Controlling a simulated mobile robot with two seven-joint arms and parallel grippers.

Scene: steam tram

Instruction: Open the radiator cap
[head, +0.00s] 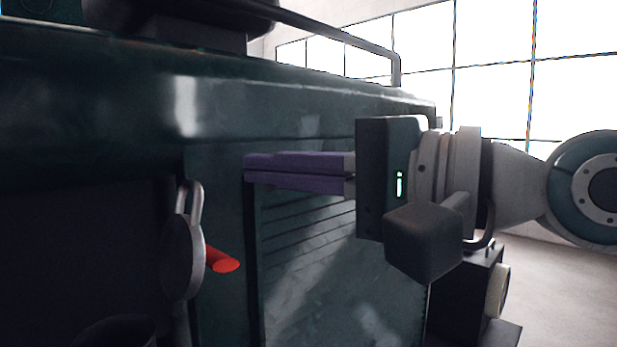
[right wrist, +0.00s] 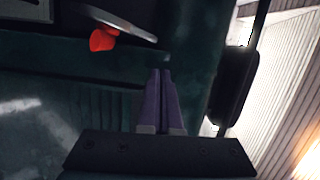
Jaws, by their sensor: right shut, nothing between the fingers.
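A round grey metal disc (head: 182,256) with a red handle (head: 223,261) is mounted at the left of the dark green tram body, under a metal loop; I take it for the radiator cap. It is seen nearly edge-on. In the right wrist view the disc (right wrist: 120,24) and its red handle (right wrist: 103,40) are at the top left. My right gripper (head: 246,168) reaches in from the right with purple fingers shut and empty. Its fingertips (right wrist: 159,72) are apart from the handle, above and right of it in the head view. My left gripper is not in view.
The green body's louvred side panel (head: 310,240) lies behind and below my right fingers. An overhanging ledge (head: 250,110) runs above them, with a metal rail (head: 340,38) on top. A dark opening (head: 90,240) is left of the disc. Open floor (head: 565,290) shows at right.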

